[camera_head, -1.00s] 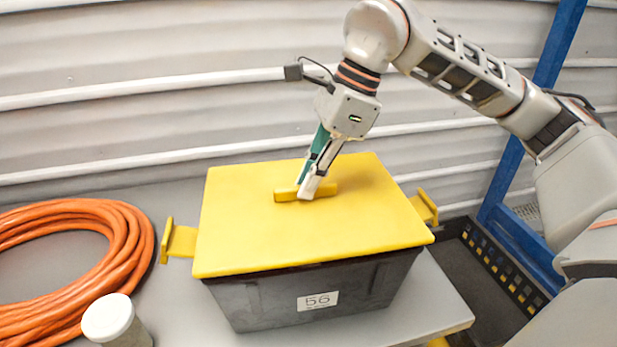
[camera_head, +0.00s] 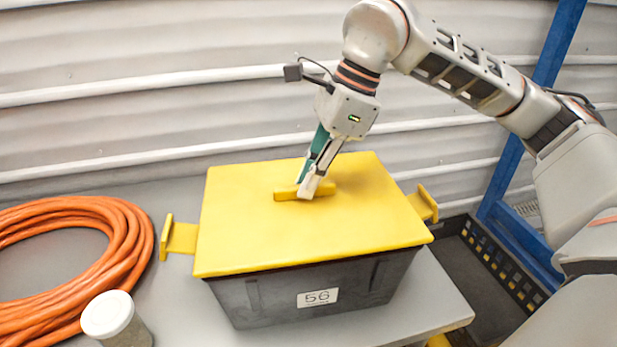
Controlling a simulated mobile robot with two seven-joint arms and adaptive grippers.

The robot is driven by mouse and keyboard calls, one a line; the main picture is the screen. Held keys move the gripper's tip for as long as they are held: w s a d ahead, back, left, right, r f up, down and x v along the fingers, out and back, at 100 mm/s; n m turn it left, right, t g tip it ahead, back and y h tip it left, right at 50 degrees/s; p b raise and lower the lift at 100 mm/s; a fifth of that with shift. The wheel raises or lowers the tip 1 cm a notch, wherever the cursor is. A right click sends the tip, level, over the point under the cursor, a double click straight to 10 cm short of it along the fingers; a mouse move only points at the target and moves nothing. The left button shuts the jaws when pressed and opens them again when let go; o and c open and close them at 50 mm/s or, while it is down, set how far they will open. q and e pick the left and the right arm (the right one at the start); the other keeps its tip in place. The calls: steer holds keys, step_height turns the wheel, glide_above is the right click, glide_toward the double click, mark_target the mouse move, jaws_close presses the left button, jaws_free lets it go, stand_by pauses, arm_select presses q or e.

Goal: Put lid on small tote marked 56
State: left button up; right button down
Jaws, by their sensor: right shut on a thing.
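The small tote (camera_head: 270,302) is dark grey, with a white label marked 56 on its front, and stands on the grey table. The yellow lid (camera_head: 340,225) lies over the top of the tote and covers its opening. I cannot tell whether it is fully seated. Yellow side handles stick out at the left (camera_head: 180,238) and right (camera_head: 424,204). My right gripper (camera_head: 309,190) comes down from above and is shut on the raised bar handle (camera_head: 288,194) in the middle of the lid. My left gripper is not in view.
A coil of orange hose (camera_head: 128,250) lies on the table (camera_head: 200,318) at the left. A jar with a white cap (camera_head: 108,313) stands in front of it. A black crate (camera_head: 490,268) and a blue post (camera_head: 507,165) are at the right. A corrugated wall is behind.

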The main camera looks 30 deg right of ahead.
steer(key=shift+f, duration=0.35)
stand_by(0.5)
steer(key=c, duration=2)
jaws_free()
steer(key=v, duration=1.2)
steer(key=shift+s, duration=0.1)
